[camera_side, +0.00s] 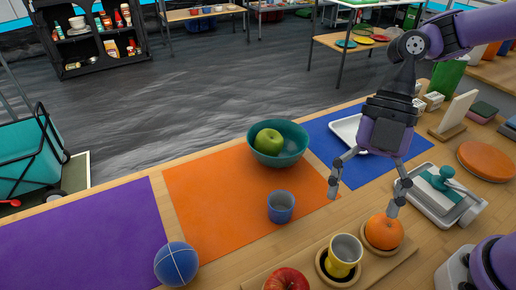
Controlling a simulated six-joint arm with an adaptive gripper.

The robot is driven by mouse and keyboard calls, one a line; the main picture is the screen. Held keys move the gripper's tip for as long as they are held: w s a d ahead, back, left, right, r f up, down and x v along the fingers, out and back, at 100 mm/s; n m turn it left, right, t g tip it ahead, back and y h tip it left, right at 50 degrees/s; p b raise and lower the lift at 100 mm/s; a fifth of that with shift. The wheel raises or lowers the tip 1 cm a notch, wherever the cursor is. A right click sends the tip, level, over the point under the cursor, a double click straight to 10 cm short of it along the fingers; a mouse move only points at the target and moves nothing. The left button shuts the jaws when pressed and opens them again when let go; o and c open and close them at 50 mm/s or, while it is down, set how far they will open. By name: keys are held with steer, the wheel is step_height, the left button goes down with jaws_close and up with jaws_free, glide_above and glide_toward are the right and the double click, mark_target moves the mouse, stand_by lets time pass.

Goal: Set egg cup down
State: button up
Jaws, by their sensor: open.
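A small yellow cup with a pale inside (345,252), which looks like the egg cup, stands slightly tilted on a dark round spot of a wooden board (376,274) at the front. A blue cup (281,207) stands upright on the orange mat. My gripper (363,198) is open, fingers pointing down, with nothing between them. It is above and behind the yellow cup in the picture. Its right fingertip shows just above an orange (383,232); I cannot tell whether they touch.
A red apple (287,280) sits left of the yellow cup. A teal bowl with a green apple (291,157) stands on the orange mat (205,190). A blue ball (176,264) lies by the purple mat (85,240), which is clear. A white tray (346,131) lies on the blue mat (319,136).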

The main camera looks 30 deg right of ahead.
steer(key=d+r+m+t+h, duration=0.2)
steer(key=d+m+t, duration=0.2)
steer(key=m, duration=0.8)
steer(key=w+d+r+m+t+h, duration=0.1)
steer(key=d+r+m+t+h, duration=0.1)
steer(key=d+m+t, duration=0.3)
steer(key=d+r+m, duration=0.1)
steer(key=d+m, duration=0.3)
steer(key=m, duration=0.4)
steer(key=shift+r+m+h, duration=0.3)
steer(key=shift+r+h, duration=0.05)
steer(key=shift+h, duration=0.05)
